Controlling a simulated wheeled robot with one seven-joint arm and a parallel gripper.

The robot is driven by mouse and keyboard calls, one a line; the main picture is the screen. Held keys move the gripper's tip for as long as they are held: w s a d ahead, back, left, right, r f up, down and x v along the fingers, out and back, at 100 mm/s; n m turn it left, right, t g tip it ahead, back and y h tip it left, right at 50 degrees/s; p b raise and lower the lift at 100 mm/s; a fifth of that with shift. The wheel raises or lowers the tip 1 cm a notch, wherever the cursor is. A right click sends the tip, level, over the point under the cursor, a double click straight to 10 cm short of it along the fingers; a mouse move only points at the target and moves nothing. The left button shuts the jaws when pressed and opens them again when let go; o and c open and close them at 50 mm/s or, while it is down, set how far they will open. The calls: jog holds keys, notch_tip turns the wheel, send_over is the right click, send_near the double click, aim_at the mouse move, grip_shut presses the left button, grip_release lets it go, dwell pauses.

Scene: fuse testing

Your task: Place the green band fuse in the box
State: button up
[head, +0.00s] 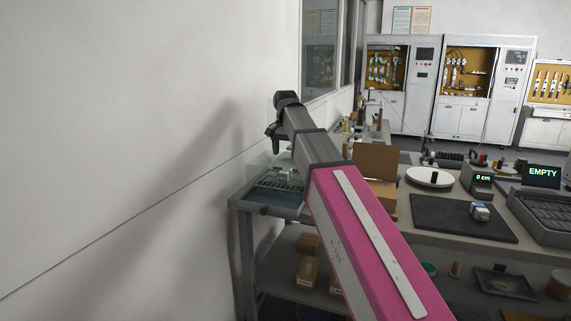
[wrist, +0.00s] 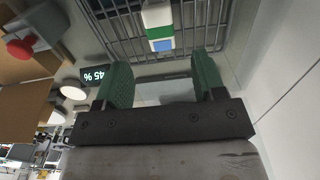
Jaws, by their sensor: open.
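In the wrist view, a white fuse with a green band and a blue end (wrist: 157,20) rests on a dark wire rack (wrist: 110,32). My gripper (wrist: 162,66) has two green fingers spread apart, with nothing between them. The fuse lies beyond the fingertips, roughly in line with the gap. In the head view, my gripper (head: 275,141) is at the far end of the arm, by the left wall and above the rack area. An open cardboard box (head: 375,161) stands on the bench right of my arm, partly hidden by it.
A black mat (head: 450,217) holds another white fuse with a blue part (head: 479,211). A white round plate (head: 428,178), a "0 cm" display (head: 482,178) and an "EMPTY" display (head: 542,175) stand beyond. The wall (head: 150,140) is close on the left. A red button (wrist: 20,48) shows in the wrist view.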

jog(key=shift+r, duration=1.85)
